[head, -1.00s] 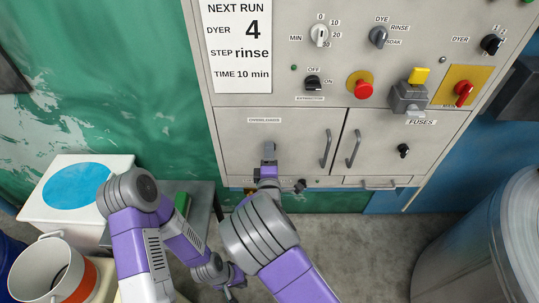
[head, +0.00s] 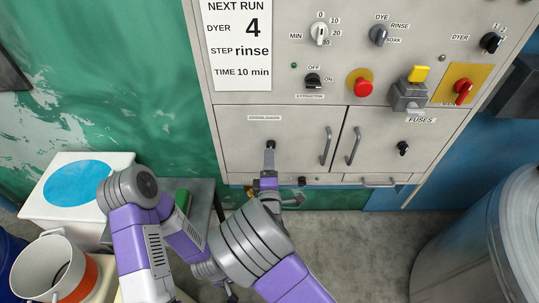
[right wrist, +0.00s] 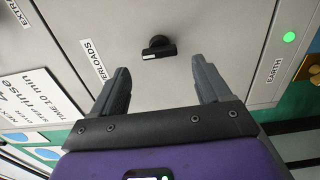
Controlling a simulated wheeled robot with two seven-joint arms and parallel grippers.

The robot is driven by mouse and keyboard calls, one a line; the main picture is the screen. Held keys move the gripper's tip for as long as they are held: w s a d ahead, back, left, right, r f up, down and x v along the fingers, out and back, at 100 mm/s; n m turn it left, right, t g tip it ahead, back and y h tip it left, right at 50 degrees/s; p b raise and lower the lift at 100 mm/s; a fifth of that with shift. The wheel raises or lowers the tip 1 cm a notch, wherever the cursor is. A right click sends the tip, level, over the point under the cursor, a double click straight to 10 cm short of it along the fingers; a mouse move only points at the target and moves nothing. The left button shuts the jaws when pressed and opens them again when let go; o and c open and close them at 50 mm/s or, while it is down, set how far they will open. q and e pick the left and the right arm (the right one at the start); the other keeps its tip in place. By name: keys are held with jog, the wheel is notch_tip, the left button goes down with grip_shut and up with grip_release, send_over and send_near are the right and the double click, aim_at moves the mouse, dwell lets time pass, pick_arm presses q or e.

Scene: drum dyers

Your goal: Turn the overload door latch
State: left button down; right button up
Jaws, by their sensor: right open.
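The overload door (head: 292,125) is a pale grey panel door, left of the fuses door, and it is closed. Its latch (head: 270,144) is a small black knob below the OVERLOADS label. In the right wrist view the latch (right wrist: 157,47) has a short bar with a pale mark at one end. My right gripper (right wrist: 160,70) is open and empty, its fingers on either side of the line to the latch and apart from it. In the head view the right gripper (head: 269,158) is just below the latch. My left gripper (head: 232,294) is small and partly hidden at the bottom; its jaws are unclear.
A bar handle (head: 325,146) stands out at the door's right side. The fuses door has a handle (head: 353,146) and its own black latch (head: 403,148). A grey metal drum (head: 490,240) stands at right.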

jog(key=shift+s, duration=1.4)
